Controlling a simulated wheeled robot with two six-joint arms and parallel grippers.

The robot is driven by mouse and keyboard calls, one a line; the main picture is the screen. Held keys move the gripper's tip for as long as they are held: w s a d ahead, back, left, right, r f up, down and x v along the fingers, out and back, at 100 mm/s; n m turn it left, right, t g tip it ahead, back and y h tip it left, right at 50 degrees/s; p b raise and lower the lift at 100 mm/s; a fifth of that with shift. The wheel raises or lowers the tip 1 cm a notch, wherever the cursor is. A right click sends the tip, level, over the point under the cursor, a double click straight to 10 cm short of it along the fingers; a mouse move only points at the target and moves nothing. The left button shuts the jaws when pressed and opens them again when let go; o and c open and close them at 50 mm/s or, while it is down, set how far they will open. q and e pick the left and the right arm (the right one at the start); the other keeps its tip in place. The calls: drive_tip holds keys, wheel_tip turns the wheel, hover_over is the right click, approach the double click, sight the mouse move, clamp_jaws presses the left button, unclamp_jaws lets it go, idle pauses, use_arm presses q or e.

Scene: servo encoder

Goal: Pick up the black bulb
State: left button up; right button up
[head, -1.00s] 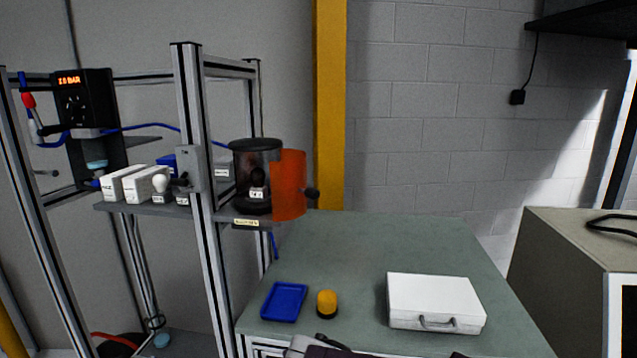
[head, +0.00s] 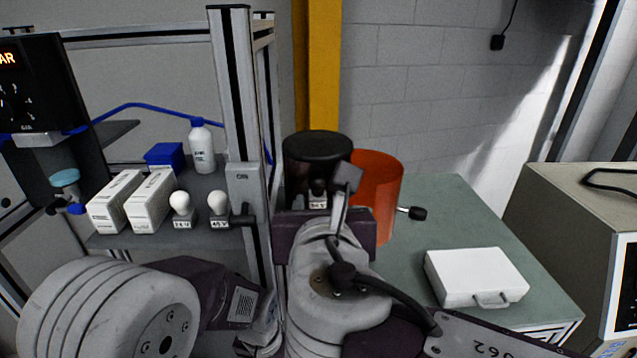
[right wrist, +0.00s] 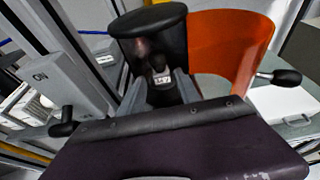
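The black bulb (head: 318,188) stands upright on a small white-labelled base inside a dark round chamber (head: 305,150), whose orange curved door (head: 378,185) is swung open to the right. In the right wrist view the bulb (right wrist: 158,64) is near the top centre, with the label below it. My right gripper (right wrist: 160,80) points into the chamber opening, its two grey fingers apart with the bulb between or just beyond them; contact cannot be told. In the head view my right wrist hides its fingertips.
Two white bulbs (head: 181,203) (head: 219,203), white boxes (head: 150,200) and a white bottle (head: 201,147) stand on the left shelf. A frame post (head: 238,110) with a switch box rises close beside the chamber. A white case (head: 475,276) lies on the green table (head: 440,215).

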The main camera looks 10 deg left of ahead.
sight(318, 196)
drive_tip(key=shift+w+d+f+p, duration=0.1)
drive_tip(key=shift+w+d+p, duration=0.15)
drive_tip(key=shift+w+p, duration=0.25)
drive_tip(key=shift+w+f, duration=0.15)
drive_tip(key=shift+w, duration=0.05)
drive_tip(key=shift+w+a, duration=0.25)
drive_tip(key=shift+w, duration=0.05)
drive_tip(key=x, duration=0.1)
drive_tip(key=p+x, duration=0.1)
drive_tip(key=x, duration=0.1)
drive_tip(key=p+x, duration=0.1)
drive_tip(key=x, duration=0.1)
drive_tip(key=shift+w+a+f, duration=0.1)
drive_tip(key=shift+a+f, duration=0.1)
drive_tip(key=shift+a, duration=0.15)
drive_tip(key=shift+d, duration=0.1)
drive_tip(key=c, duration=0.9)
use_arm(q)
drive_tip(key=r, duration=0.3)
drive_tip(key=shift+s+d+r, duration=0.2)
drive_tip(key=shift+s+r, duration=0.15)
use_arm(e)
clamp_jaws()
